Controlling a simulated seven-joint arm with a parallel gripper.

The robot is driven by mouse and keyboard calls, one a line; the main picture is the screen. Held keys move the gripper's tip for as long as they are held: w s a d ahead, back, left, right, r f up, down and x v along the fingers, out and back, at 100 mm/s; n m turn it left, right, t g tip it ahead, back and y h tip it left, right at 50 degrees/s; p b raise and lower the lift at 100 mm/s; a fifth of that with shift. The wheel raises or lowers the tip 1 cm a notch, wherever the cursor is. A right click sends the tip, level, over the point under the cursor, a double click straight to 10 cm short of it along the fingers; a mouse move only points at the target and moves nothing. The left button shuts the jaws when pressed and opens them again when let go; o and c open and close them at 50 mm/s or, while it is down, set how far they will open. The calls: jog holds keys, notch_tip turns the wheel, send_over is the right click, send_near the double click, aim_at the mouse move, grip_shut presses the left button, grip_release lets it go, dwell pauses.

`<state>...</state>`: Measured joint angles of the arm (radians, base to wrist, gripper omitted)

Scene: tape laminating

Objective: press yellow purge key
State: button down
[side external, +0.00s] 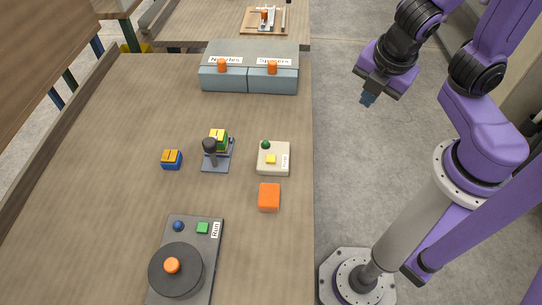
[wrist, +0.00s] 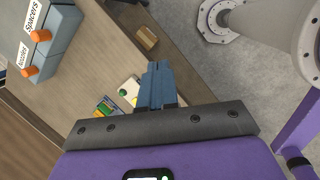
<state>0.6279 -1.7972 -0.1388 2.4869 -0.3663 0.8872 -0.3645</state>
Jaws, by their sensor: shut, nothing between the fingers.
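My gripper (side external: 367,99) is shut and empty, up over the floor side, to the right of the table and well apart from the box. In the wrist view my closed blue fingers (wrist: 157,68) stand in front of part of the cream box (wrist: 130,87). A bit of yellow (wrist: 122,93) shows on it.
An orange block (side external: 269,197) is just in front of the cream box. A grey two-drawer unit (side external: 249,78) stands behind; a Run panel (side external: 187,260) in front.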

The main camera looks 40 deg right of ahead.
jog(key=w+a+f+n+t, duration=0.2)
jog(key=w+a+n+t, duration=0.2)
jog(key=w+a+n, duration=0.5)
jog(key=n+t+y, duration=0.1)
jog(key=n+t, duration=0.2)
jog(key=n, duration=1.2)
send_over(273, 161)
jog(key=shift+f, duration=0.9)
jog(key=shift+f, duration=0.15)
jog(key=shift+f, duration=4.25)
jog(key=shift+f, duration=0.2)
jog(key=shift+f, duration=0.25)
